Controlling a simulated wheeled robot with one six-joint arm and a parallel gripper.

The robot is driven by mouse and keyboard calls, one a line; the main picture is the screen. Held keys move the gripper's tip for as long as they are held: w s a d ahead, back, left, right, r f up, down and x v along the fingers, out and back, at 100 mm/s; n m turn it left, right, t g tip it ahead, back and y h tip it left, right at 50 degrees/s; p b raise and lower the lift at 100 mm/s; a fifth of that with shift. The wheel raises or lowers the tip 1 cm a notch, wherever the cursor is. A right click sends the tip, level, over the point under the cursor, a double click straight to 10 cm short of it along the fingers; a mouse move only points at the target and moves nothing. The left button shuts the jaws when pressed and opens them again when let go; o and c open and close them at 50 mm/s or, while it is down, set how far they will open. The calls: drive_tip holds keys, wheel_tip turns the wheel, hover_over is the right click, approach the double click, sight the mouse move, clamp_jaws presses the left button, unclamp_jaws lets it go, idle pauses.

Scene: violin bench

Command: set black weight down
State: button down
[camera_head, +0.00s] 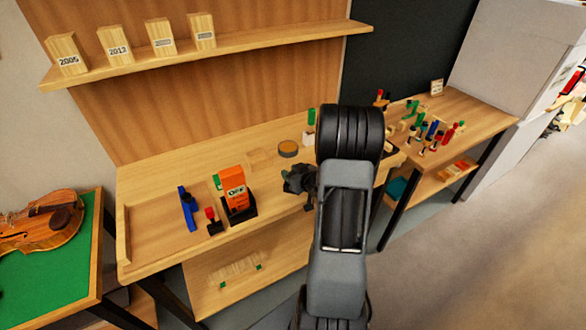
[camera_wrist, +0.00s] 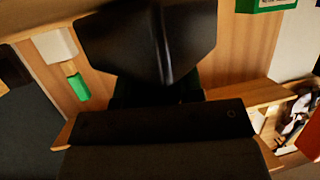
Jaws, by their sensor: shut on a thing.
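My gripper (camera_head: 308,184) is over the front right part of the wooden bench (camera_head: 150,205), at the end of my raised arm. It is shut on the black weight (camera_head: 294,178). In the wrist view a large, dark, faceted shape, which looks like the black weight (camera_wrist: 150,45), fills the top middle, close beyond the dark gripper body. The fingertips and the contact are too dark to make out. I cannot tell whether the weight touches the bench top.
A round tin (camera_head: 288,149) and a green-and-white piece (camera_head: 310,119) are behind.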

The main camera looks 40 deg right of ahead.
idle(0.3)
drive_tip(key=c, duration=1.2)
unclamp_jaws()
drive_tip(key=shift+f, duration=0.15)
drive_tip(key=o, duration=0.5)
drive_tip(key=shift+c, duration=0.2)
